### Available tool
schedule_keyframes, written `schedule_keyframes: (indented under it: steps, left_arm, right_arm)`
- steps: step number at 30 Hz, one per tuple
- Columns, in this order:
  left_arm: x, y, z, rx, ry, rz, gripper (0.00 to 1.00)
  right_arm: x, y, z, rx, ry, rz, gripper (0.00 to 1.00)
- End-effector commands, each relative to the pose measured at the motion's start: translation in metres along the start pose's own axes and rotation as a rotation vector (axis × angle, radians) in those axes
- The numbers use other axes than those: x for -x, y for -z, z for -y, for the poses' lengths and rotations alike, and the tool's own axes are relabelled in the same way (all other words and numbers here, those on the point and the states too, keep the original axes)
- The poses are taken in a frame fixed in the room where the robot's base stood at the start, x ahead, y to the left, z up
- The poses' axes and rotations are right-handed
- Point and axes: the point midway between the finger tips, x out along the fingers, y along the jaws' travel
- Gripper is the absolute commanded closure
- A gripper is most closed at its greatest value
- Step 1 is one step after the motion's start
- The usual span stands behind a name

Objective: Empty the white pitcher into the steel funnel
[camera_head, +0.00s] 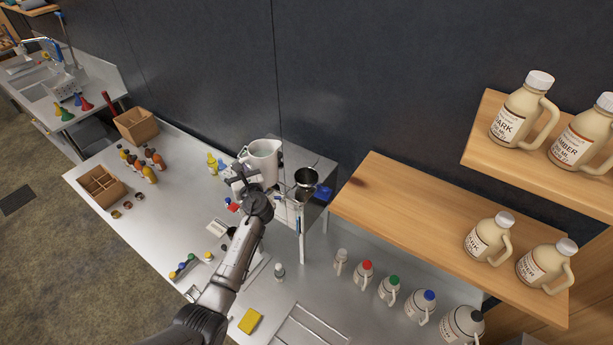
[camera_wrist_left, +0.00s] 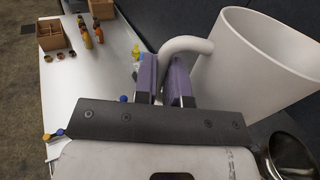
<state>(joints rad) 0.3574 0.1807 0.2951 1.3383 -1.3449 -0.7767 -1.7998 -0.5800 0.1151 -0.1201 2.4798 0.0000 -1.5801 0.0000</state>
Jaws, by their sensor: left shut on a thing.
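The white pitcher (camera_head: 264,158) is at the back of the steel bench, in front of the dark wall, and looks about upright. In the left wrist view the pitcher (camera_wrist_left: 262,65) fills the upper right. Its curved handle (camera_wrist_left: 188,45) runs between the fingers of my left gripper (camera_wrist_left: 165,78), which is shut on it. The gripper also shows in the head view (camera_head: 244,180). The steel funnel (camera_head: 306,178) is just right of the pitcher; its dark, round mouth shows at the lower right of the wrist view (camera_wrist_left: 288,152). The pitcher's contents are hidden. My right gripper is out of view.
A wooden shelf (camera_head: 400,205) lies close to the right of the funnel. Several capped jugs (camera_head: 389,290) stand on the bench below it. Small bottles (camera_head: 148,172) and wooden boxes (camera_head: 137,125) stand at left. The bench between them and my arm is mostly clear.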

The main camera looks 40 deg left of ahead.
Motion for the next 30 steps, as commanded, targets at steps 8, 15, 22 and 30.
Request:
schedule_keyframes:
  steps: [8, 15, 22, 30]
  left_arm:
    - [0.000, -0.005, 0.001, -0.013, 0.004, 0.014, 1.00]
    - [0.003, -0.014, 0.004, -0.089, 0.005, 0.057, 1.00]
    - [0.006, -0.021, 0.011, -0.191, 0.006, 0.115, 1.00]
    - [0.011, -0.027, 0.020, -0.307, 0.005, 0.182, 1.00]
  right_arm:
    - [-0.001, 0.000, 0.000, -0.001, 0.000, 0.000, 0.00]
    - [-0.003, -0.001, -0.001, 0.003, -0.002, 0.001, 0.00]
    - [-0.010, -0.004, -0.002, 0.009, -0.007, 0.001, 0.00]
    - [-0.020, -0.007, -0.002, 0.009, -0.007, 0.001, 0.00]
